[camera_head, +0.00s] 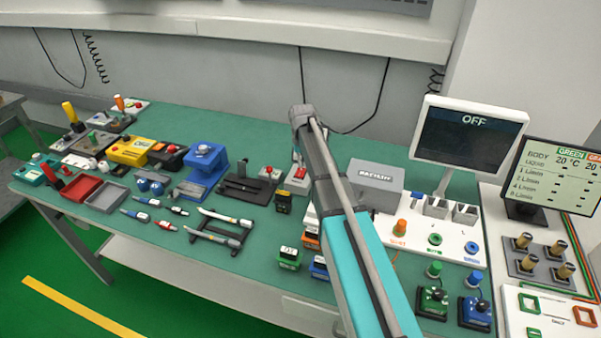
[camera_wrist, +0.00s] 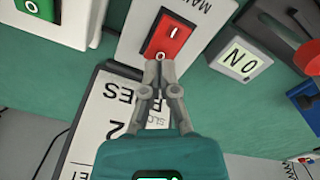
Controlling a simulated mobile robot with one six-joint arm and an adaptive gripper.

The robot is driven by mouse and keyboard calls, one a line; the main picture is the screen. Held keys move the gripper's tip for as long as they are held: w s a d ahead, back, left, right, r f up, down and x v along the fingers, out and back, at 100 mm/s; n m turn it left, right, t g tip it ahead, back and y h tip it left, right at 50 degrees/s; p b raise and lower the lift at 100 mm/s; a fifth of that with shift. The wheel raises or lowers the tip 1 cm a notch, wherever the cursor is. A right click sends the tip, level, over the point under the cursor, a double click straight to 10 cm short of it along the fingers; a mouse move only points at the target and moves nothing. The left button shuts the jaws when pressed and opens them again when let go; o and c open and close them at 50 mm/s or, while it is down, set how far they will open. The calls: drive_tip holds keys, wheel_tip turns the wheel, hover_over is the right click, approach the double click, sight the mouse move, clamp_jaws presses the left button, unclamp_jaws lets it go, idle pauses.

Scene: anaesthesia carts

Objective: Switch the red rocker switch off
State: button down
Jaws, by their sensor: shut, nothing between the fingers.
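The red rocker switch (camera_wrist: 168,38) sits on a white plate (camera_wrist: 203,12) with partly visible black lettering. It shows a white line mark and a round mark at its near end. My gripper (camera_wrist: 159,65) is shut and empty, its fingertips at the near edge of the switch, by the round mark. I cannot tell whether they touch it. In the head view, my arm covers the gripper, and I cannot make out the switch for certain. A small box with a lit label (camera_wrist: 240,64), reading ON upside down, stands right of the switch.
A white lettered panel (camera_wrist: 97,125) lies below the gripper. A green button (camera_wrist: 32,7) is at upper left. In the head view, a monitor (camera_head: 468,138) reads OFF, a grey box (camera_head: 376,184) stands right of my arm, and several devices crowd the green bench (camera_head: 240,132).

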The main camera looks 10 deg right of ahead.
sight(302, 169)
drive_tip(key=shift+f+b, duration=0.85)
idle(0.7)
drive_tip(key=shift+r, duration=0.1)
drive_tip(key=shift+r+p, duration=3.45)
drive_tip(key=shift+p, duration=0.1)
drive_tip(key=s, duration=0.9)
drive_tip(key=s+a, duration=0.1)
drive_tip(key=s, duration=1.7)
drive_tip(key=shift+s+a, duration=0.15)
